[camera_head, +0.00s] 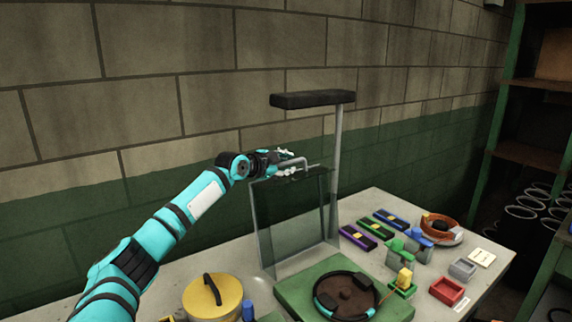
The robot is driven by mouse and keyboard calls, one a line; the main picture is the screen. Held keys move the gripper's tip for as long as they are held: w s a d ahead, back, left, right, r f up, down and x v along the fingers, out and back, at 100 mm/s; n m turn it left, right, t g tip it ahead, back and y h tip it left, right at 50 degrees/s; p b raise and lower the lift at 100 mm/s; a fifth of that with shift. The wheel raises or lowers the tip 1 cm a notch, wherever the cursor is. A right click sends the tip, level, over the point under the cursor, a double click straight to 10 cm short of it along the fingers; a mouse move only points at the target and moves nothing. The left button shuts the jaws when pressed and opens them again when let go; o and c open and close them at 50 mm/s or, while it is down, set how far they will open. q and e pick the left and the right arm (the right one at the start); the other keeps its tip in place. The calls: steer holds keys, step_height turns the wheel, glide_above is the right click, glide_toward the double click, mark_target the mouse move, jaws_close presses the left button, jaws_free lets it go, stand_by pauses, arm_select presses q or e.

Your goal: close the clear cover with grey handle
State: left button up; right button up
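The clear cover (292,215) is a dark-tinted see-through panel. It stands raised, almost upright, on the table behind a green base plate (292,298). Its grey handle (307,164) is a bent bar at the panel's top edge. My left gripper (288,160) is at the top of the cover, right at the handle, with its fingers overlapping the handle in the picture. Whether the fingers are closed around the handle or only beside it cannot be told. My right gripper is out of view.
A round dark disc (346,293) lies on the green plate in front of the cover. A post with a dark bar (312,99) stands behind it. A yellow lidded pot (212,297) is at front left. Coloured blocks and a red tray (446,291) lie to the right.

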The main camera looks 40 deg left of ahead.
arm_select(q)
jaws_close()
steer(key=shift+s+d+r, duration=0.1)
steer(key=shift+s+d, duration=0.05)
steer(key=shift+d, duration=0.3)
steer(key=s+d+m+t+y+b, duration=0.1)
steer(key=s+d+m, duration=0.1)
steer(key=d, duration=0.7)
steer(key=s+d+m+t+y+b, duration=0.1)
steer(key=s+d+m, duration=0.2)
steer(key=d, duration=0.6)
steer(key=shift+s+d+r+m+b, duration=0.2)
steer(key=shift+d+r+m+b, duration=0.05)
steer(key=shift+d+m+b, duration=0.1)
